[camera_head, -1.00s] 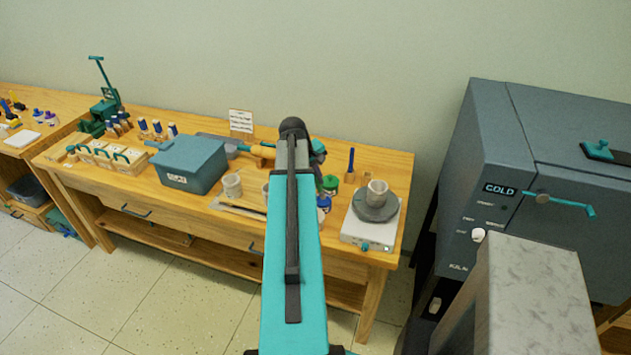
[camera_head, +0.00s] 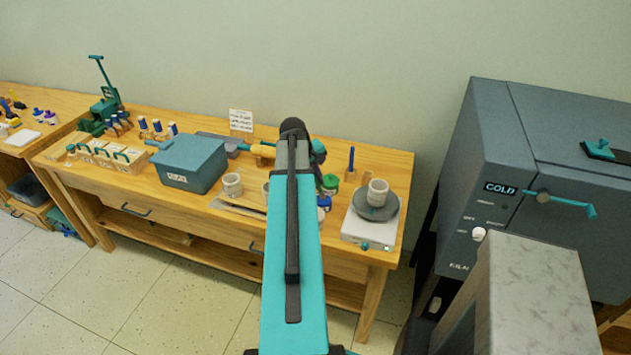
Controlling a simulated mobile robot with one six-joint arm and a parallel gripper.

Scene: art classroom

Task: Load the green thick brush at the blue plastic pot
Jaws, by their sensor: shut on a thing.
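A small blue pot (camera_head: 324,202) stands on the wooden workbench, just right of my arm, which covers part of it. A green pot (camera_head: 330,183) stands right behind it. My teal and black arm reaches over the bench from the bottom of the view. A teal wrist part shows at the arm's far end, but my gripper's fingers are hidden behind the arm. I cannot make out the green thick brush; whatever is at the fingers is hidden too.
A white-based turntable (camera_head: 368,232) with a cup (camera_head: 378,192) is to the right. An upright blue tool (camera_head: 351,160) stands behind. A teal box (camera_head: 190,165) and a pale cup (camera_head: 232,184) are left of my arm. A grey kiln (camera_head: 470,150) stands at the right.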

